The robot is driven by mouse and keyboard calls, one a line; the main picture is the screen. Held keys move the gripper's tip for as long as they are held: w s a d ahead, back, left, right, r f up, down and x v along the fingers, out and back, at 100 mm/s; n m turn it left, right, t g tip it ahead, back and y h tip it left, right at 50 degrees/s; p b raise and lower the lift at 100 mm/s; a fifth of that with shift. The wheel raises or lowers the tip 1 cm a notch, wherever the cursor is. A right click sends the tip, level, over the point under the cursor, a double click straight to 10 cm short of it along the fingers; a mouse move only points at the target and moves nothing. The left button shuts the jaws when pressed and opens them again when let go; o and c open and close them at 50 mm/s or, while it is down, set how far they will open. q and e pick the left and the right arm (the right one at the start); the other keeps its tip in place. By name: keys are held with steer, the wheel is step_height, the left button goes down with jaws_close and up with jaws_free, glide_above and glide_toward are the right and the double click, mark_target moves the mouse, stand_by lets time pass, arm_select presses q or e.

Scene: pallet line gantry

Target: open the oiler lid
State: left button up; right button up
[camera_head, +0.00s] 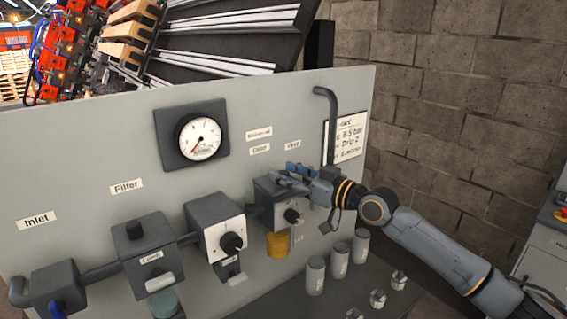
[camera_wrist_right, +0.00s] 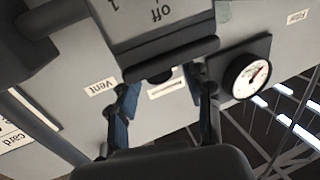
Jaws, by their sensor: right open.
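The oiler (camera_head: 268,192) is a grey box on the panel with a black knob on its light front and a yellow bowl (camera_head: 278,244) below. My right gripper (camera_head: 291,172) is at its top, coming in from the right, and hides part of the lid. In the right wrist view the gripper (camera_wrist_right: 165,78) is open, with its blue-grey fingers apart. A dark rounded bar (camera_wrist_right: 172,62) on the box (camera_wrist_right: 150,22) lies at the fingertips. I cannot tell whether they touch it. The lid looks closed. My left gripper is not in view.
A pressure gauge (camera_head: 200,138) is on the panel (camera_head: 80,150) above. Other boxes, the filter (camera_head: 150,245) and a knobbed unit (camera_head: 216,225), stand left on the pipe. Several grey cylinders (camera_head: 315,275) stand below right. A bent pipe (camera_head: 331,120) rises behind my gripper.

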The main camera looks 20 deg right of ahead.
steer(key=shift+w+a, duration=0.35)
steer(key=shift+w, duration=0.2)
